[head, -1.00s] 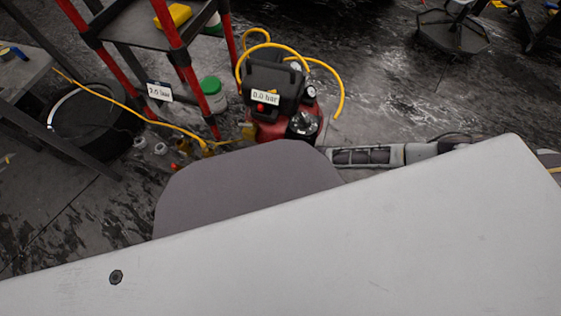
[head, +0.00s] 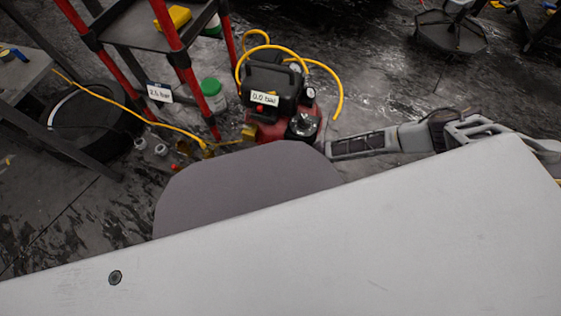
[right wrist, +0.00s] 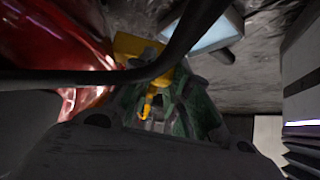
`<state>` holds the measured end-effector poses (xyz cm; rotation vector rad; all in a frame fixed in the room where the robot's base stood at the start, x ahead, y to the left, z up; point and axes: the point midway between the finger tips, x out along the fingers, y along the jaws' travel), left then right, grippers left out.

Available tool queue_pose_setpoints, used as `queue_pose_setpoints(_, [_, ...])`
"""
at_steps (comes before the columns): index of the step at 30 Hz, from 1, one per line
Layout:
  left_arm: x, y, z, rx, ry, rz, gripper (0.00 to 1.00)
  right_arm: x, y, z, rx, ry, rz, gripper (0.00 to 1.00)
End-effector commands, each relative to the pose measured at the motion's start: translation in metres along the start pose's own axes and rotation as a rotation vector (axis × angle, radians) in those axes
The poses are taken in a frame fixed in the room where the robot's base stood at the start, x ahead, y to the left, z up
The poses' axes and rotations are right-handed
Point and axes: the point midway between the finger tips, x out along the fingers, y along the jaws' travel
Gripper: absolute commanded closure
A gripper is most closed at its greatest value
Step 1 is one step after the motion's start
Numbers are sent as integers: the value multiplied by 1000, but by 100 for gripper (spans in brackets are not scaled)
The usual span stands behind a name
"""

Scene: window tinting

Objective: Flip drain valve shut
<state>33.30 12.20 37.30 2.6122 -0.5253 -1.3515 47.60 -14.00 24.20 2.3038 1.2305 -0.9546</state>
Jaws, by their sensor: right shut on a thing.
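The red compressor (head: 268,130) stands on the floor near the centre of the head view, with a black top and a 0.0 bar label. In the right wrist view its red tank (right wrist: 65,45) fills the upper left. The drain valve shows there as a small yellow lever (right wrist: 150,101) below a larger yellow block. My right gripper (right wrist: 160,115) has its dark green fingers around this lever and is shut on it; a black bar in front hides part of the contact. My right arm reaches in from the right of the head view, its gripper hidden there. My left gripper is out of view.
A yellow hose (head: 340,90) loops over the compressor. A red-legged stand (head: 180,50), a green-lidded jar (head: 211,94) and a tire (head: 85,125) are to its left. Small fittings lie on the floor near the compressor. Open floor lies behind it.

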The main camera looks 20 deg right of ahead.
Motion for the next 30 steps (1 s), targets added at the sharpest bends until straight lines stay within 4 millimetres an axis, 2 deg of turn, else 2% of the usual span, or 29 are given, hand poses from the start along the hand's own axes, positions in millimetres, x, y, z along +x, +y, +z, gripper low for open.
queue_pose_setpoints(1, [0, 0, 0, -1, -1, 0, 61, 2, -3, -4, -6, 7, -9, 100])
queue_pose_setpoints(14, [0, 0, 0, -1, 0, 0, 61, 0, 0, -3, -11, 6, -11, 100])
queue_pose_setpoints(15, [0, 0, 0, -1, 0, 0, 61, 0, 1, -3, -11, 6, -11, 80])
queue_pose_setpoints(19, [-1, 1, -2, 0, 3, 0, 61, 0, 1, -2, -10, 4, -9, 63])
queue_pose_setpoints(20, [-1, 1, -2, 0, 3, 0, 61, 0, 2, -2, -10, 3, -9, 61])
queue_pose_setpoints(30, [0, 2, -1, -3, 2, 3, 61, -1, 2, 0, -10, 1, -7, 61])
